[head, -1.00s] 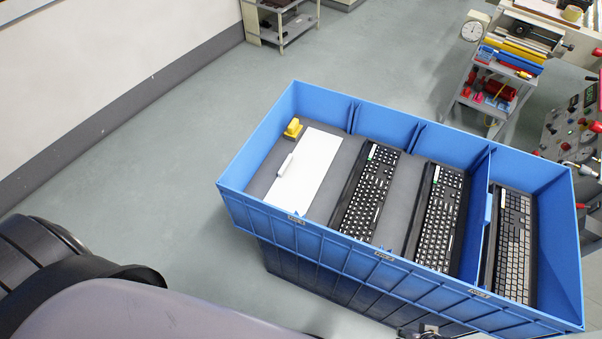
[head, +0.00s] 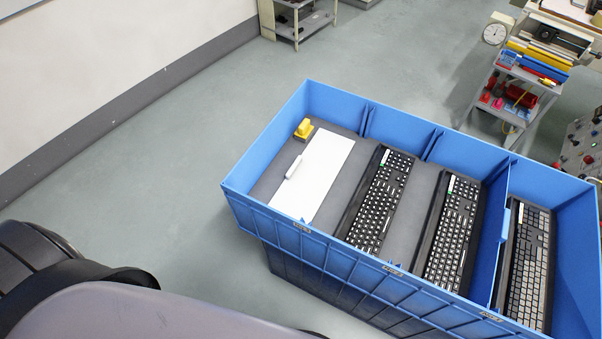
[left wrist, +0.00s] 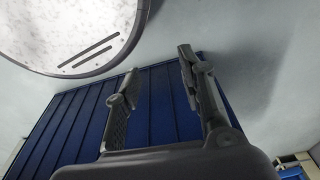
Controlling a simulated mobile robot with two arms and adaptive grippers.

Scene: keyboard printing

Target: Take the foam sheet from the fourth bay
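A blue crate (head: 259,220) holds several bays side by side. A flat white sheet (head: 328,165), which looks like the foam sheet, lies in the leftmost bay on a grey base. A small white cylinder (head: 295,166) rests on the sheet, and a yellow block (head: 303,129) sits by its far left corner. Black keyboards lie in the other bays: one (head: 378,203), a middle one (head: 453,236) and a right one (head: 528,265). In the left wrist view my left gripper (left wrist: 158,64) is open and empty, with the crate's outer side (left wrist: 75,115) beyond it. My right gripper is out of view.
A blue divider (head: 503,225) stands before the rightmost bay. A cart with coloured items (head: 515,95) stands at the back right, and a grey shelf cart (head: 300,28) at the back. A wall (head: 100,80) runs along the left. The floor (head: 180,170) between wall and crate is clear.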

